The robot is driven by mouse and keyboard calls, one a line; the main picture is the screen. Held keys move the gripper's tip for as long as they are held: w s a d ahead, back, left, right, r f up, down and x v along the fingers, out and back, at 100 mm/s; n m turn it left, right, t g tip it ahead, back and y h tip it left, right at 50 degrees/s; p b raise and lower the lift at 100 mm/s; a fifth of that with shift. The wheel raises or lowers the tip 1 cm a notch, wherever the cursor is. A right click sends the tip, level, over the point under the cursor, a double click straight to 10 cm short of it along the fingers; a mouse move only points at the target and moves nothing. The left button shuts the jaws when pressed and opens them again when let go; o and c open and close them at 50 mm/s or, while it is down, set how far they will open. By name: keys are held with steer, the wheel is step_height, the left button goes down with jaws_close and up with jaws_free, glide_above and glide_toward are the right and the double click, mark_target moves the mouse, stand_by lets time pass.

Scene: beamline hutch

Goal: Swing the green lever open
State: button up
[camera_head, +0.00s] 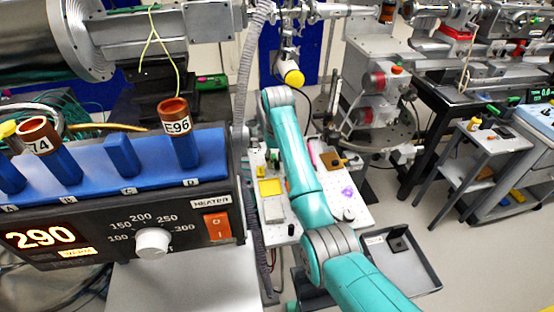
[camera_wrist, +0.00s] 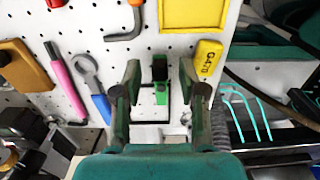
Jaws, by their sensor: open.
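A small green part with a black top, which looks like the green lever (camera_wrist: 161,93), shows in the wrist view. It sits in front of the white pegboard, inside a dark rectangular outline. My gripper (camera_wrist: 158,82) is open, with one dark green finger on each side of the lever in the picture. I see no finger touching it, and I cannot tell how far beyond the fingertips it is. In the head view my teal arm reaches over the pegboard table (camera_head: 352,214), and my gripper cannot be made out there.
Around the lever are a yellow block (camera_wrist: 207,58) marked G-470, a yellow tray (camera_wrist: 193,14), a hex key (camera_wrist: 128,32), a blue-handled wrench (camera_wrist: 91,82) and a pink pen (camera_wrist: 66,86). The heater box (camera_head: 130,225) with tubes stands at left. A grey bin (camera_head: 405,265) is at lower right.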

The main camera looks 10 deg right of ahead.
jaws_close()
steer(key=shift+d+n, duration=0.1)
steer(key=shift+n, duration=0.2)
steer(key=n, duration=0.1)
steer(key=d+n, duration=0.1)
steer(key=n, duration=0.1)
steer(key=shift+w+n, duration=0.1)
steer(key=shift+n, duration=0.2)
steer(key=n, duration=0.3)
steer(key=d+n, duration=0.1)
steer(key=shift+w+n, duration=0.3)
steer(key=shift+w, duration=0.05)
steer(key=n, duration=0.2)
steer(key=w+d+n, duration=0.1)
steer(key=n, duration=0.1)
steer(key=shift+w+n, duration=0.35)
steer(key=shift+n, duration=0.9)
steer(key=shift+w+n, duration=0.35)
steer(key=shift+n, duration=0.9)
